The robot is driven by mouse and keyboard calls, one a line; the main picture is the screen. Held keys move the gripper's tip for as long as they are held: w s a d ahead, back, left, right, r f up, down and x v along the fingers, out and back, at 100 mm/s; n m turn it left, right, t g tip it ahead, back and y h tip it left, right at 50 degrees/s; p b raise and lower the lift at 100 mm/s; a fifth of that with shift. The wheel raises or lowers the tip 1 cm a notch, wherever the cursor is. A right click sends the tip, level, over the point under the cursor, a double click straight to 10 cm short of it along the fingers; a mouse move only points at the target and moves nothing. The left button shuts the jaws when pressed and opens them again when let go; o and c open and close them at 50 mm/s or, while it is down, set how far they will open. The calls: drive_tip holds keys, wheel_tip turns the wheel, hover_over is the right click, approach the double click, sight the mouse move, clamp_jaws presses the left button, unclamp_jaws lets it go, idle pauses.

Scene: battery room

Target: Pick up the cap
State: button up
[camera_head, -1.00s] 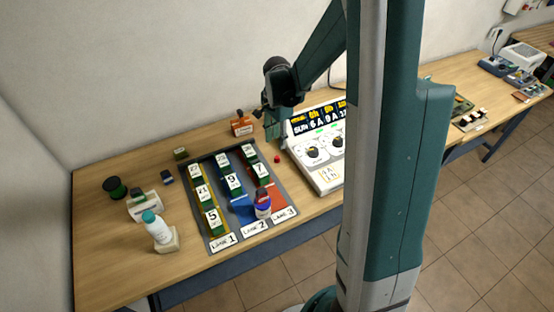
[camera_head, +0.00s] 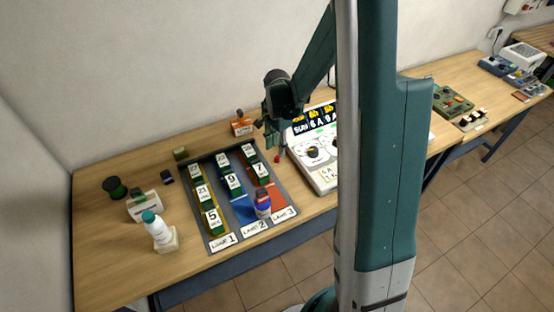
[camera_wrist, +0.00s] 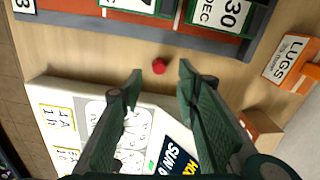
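The cap looks to be the small red round piece (camera_wrist: 159,66) lying on the bare wooden table between the lane tray and the white charger panel. In the head view the red cap (camera_head: 278,159) sits just right of the tray's edge, close to my fingertips. In the wrist view my gripper (camera_wrist: 160,76) is open, its two green fingers spread on either side of the cap's line. The cap is ahead of the fingertips and not held. The remaining height between fingertips and table is hard to tell.
The charger panel (camera_head: 326,181) stands close on the right. An orange LUGS box (camera_wrist: 290,62) is near the gripper. A white bottle (camera_head: 155,226) stands at the left front.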

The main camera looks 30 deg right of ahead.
sight(277, 157)
drive_tip(key=shift+f, duration=0.25)
drive_tip(key=shift+s+f, duration=0.1)
drive_tip(key=shift+f, duration=2.4)
drive_tip(key=c, duration=0.7)
